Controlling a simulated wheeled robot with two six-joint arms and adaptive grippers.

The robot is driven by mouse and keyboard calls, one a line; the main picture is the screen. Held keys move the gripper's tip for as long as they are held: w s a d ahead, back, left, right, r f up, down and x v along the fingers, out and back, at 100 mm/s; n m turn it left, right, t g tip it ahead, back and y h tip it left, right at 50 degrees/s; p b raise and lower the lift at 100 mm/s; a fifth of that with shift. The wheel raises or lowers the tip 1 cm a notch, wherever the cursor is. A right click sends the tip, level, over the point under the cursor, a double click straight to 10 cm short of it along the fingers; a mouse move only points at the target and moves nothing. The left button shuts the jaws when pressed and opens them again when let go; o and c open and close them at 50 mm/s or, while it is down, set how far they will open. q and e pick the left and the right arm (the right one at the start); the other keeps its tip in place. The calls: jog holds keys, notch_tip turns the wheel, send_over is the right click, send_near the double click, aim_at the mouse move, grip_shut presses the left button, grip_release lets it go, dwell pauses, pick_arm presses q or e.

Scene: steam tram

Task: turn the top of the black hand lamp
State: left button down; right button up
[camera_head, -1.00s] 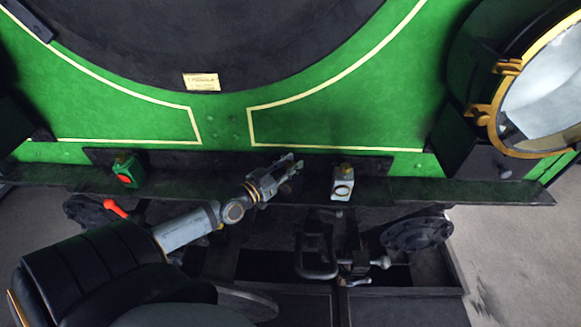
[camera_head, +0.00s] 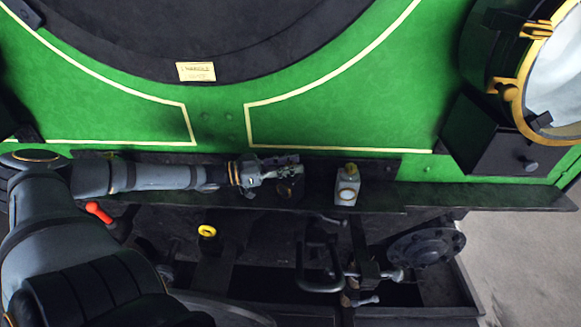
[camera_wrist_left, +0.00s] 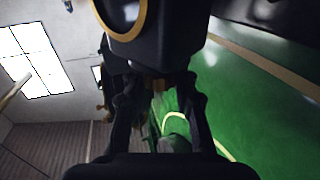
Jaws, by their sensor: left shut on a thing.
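The black hand lamp (camera_head: 290,188) stands on the dark ledge at the front, hard to make out against it. In the left wrist view its black body with a brass-ringed lens (camera_wrist_left: 150,38) fills the top of the picture. My left gripper (camera_head: 286,168) comes in level from the left. Its two fingers (camera_wrist_left: 158,90) are shut on the lamp's brass top, which shows in part between the fingertips. The fingers hide some of the lamp in the head view. My right gripper is not in view.
A white lamp (camera_head: 347,190) with a brass top stands close to the right on the ledge (camera_head: 430,196). A black box (camera_head: 505,140) and a large brass-rimmed lamp (camera_head: 552,75) are farther right. A coupling hook (camera_head: 318,270) and buffer (camera_head: 428,248) lie below the ledge.

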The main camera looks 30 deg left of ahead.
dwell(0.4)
pick_arm(q)
jog(key=c, duration=1)
grip_release()
